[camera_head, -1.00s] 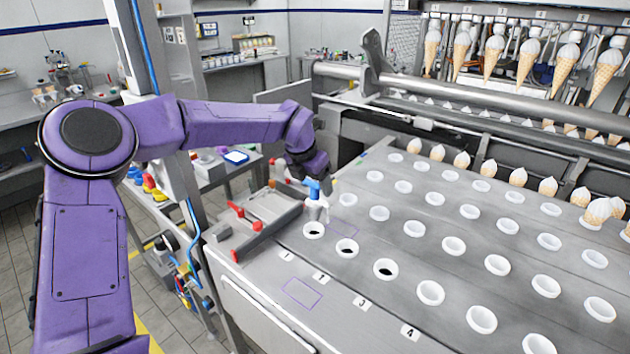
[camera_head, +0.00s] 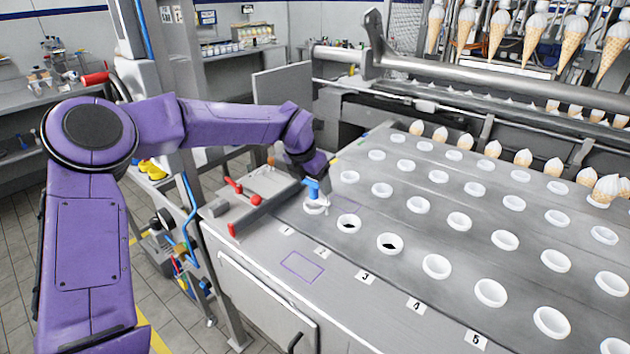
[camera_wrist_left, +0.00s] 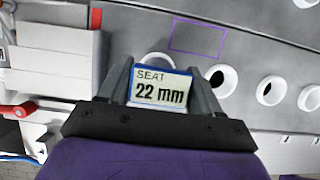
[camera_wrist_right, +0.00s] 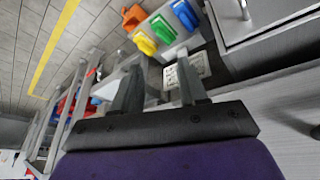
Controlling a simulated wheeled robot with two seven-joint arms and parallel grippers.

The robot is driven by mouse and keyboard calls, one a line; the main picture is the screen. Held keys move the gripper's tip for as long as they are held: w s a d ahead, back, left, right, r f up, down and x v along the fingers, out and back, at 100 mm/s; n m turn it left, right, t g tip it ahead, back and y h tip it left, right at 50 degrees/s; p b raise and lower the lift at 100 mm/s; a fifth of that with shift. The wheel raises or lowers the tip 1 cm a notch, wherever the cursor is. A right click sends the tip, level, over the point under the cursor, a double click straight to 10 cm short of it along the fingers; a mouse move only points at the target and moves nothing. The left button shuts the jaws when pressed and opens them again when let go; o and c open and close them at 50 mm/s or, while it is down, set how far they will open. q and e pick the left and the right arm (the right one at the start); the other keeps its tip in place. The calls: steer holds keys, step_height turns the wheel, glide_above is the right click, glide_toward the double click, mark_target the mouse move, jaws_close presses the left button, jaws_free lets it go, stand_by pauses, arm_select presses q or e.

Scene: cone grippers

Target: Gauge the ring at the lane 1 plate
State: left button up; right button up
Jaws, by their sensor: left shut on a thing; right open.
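My left gripper (camera_head: 311,181) is shut on a gauge with a blue grip (camera_head: 313,189). In the left wrist view the gauge's display (camera_wrist_left: 160,88) reads "SEAT 22 mm" between the fingers. The gauge's lower end is at the white ring (camera_head: 316,209) of lane 1, behind the lane 1 label (camera_head: 286,230). It hides most of that ring's opening, and I cannot tell how deep it sits. My right gripper (camera_wrist_right: 158,78) is open and empty in the right wrist view, off the head view.
Lane 2's ring (camera_head: 348,223) and lane 3's ring (camera_head: 389,243) show dark openings. A purple outlined rectangle (camera_head: 302,266) marks bare deck in front. A grey fixture with red handles (camera_head: 238,190) stands left of the gauge. Filled cones (camera_head: 492,149) stand farther back.

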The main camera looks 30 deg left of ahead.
stand_by(0.4)
arm_select(q)
steer(key=o, duration=1.3)
steer(key=shift+s, duration=0.1)
steer(key=b+v, duration=0.1)
steer(key=v, duration=0.9)
steer(key=shift+s+r, duration=0.1)
steer(key=shift+r, duration=0.2)
